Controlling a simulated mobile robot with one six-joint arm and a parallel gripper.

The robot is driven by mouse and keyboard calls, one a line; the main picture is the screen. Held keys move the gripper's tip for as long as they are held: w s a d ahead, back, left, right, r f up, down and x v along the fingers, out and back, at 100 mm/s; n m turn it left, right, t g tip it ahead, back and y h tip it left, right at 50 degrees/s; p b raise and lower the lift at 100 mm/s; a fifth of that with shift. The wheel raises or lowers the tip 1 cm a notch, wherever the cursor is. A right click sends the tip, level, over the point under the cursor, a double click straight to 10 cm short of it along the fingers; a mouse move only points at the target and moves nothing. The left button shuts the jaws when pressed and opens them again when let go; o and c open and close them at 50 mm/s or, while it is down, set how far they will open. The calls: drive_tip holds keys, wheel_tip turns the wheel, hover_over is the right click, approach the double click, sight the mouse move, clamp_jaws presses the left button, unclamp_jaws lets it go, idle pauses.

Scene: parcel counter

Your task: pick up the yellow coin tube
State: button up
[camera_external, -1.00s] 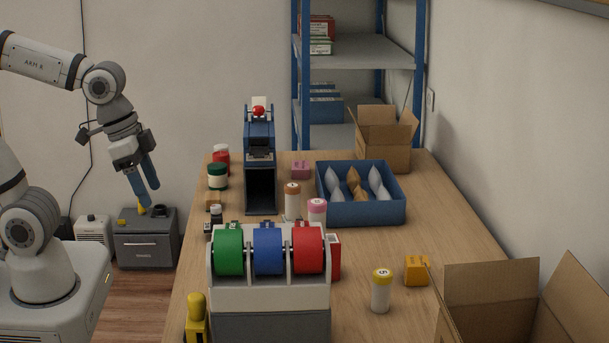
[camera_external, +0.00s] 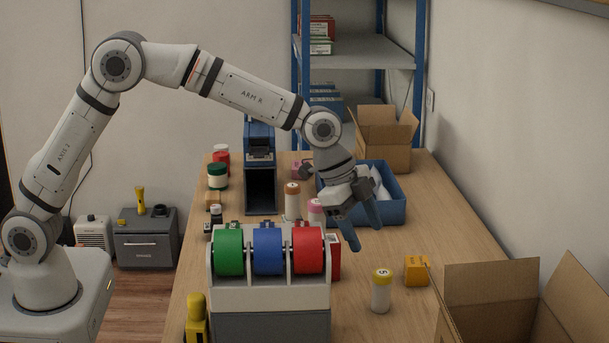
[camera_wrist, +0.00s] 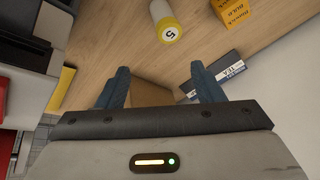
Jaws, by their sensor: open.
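The yellow coin tube (camera_external: 381,292) is a pale upright cylinder with a yellow cap marked 5. It stands on the wooden counter, right of the tape dispenser. It also shows at the top of the wrist view (camera_wrist: 167,24), cap toward the camera. My gripper (camera_external: 362,236) is open, with blue fingers pointing down, above the counter and up-left of the tube in the external view. In the wrist view, nothing is held between the fingertips (camera_wrist: 160,75), and the tube is beyond them, apart from them.
A small yellow-orange box (camera_external: 416,270) stands just right of the tube; an open cardboard box (camera_external: 490,290) is at front right. The dispenser (camera_external: 268,295) with green, blue and red rolls stands left. Pink-capped (camera_external: 316,211) and brown-capped (camera_external: 292,200) tubes stand farther back.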

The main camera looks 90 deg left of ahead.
drive_tip(key=n+g+h, duration=0.1)
hover_over(381, 271)
drive_tip(key=s+a, duration=0.2)
wheel_tip(381, 271, down, 5)
drive_tip(key=shift+d+p+x, duration=0.2)
drive_tip(key=shift+p+x, duration=0.65)
drive_tip(key=shift+x, duration=1.15)
drive_tip(key=shift+d+p+x, duration=0.2)
drive_tip(key=shift+p+x, duration=0.6)
drive_tip(key=shift+x, duration=1.15)
drive_tip(key=shift+r, duration=0.1)
drive_tip(key=c, duration=1.2)
